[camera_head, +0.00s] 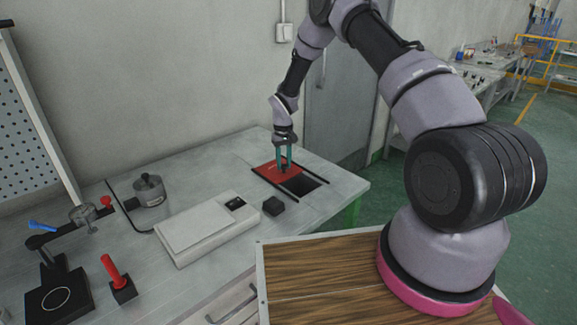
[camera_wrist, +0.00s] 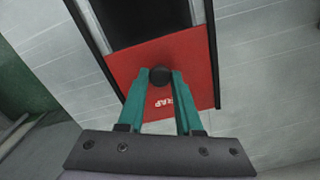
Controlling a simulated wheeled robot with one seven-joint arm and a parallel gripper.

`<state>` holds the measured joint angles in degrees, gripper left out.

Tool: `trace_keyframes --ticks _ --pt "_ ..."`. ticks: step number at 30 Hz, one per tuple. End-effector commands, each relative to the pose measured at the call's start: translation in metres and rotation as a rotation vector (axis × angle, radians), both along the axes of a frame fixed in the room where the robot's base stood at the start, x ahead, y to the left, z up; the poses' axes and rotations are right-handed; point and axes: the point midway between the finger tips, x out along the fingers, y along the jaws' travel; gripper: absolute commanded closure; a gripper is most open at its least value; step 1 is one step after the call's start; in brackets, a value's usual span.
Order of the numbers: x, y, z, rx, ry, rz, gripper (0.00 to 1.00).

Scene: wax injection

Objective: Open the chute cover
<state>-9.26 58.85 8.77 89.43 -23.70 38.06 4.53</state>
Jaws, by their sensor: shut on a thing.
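The red chute cover (camera_head: 275,171) lies between two dark rails on the workbench at the back right. It also shows in the wrist view (camera_wrist: 197,62), with white lettering partly hidden by a finger. A round black knob (camera_wrist: 160,75) stands on the cover. My gripper (camera_head: 286,166) points down at the cover, its teal fingers shut on the knob; in the wrist view the fingertips (camera_wrist: 160,77) touch the knob from both sides. A dark chute opening (camera_head: 301,186) shows beside the cover, so the cover leaves part of it uncovered.
A small black block (camera_head: 273,206) and a white scale (camera_head: 207,228) stand left of the chute. A metal pot (camera_head: 150,191), a red-handled tool (camera_head: 114,273) and a black stand (camera_head: 57,292) are farther left. A wall is behind the bench (camera_head: 225,163).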

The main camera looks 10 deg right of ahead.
Motion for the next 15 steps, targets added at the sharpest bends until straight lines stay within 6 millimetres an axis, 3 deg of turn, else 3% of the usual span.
trace_keyframes --ticks 5,6,7,8,15 --pt "-0.0001 -0.0006 0.0001 -0.001 0.000 0.000 1.00" --pt "-0.0001 -0.0006 0.0002 0.000 0.000 0.000 0.51" --pt "-0.0002 -0.0006 0.0001 0.000 0.000 0.000 0.39" --pt "-0.0002 -0.0006 0.0002 0.000 0.000 0.000 0.36" --pt "-0.0003 -0.0006 0.0002 0.000 0.000 0.000 0.36"
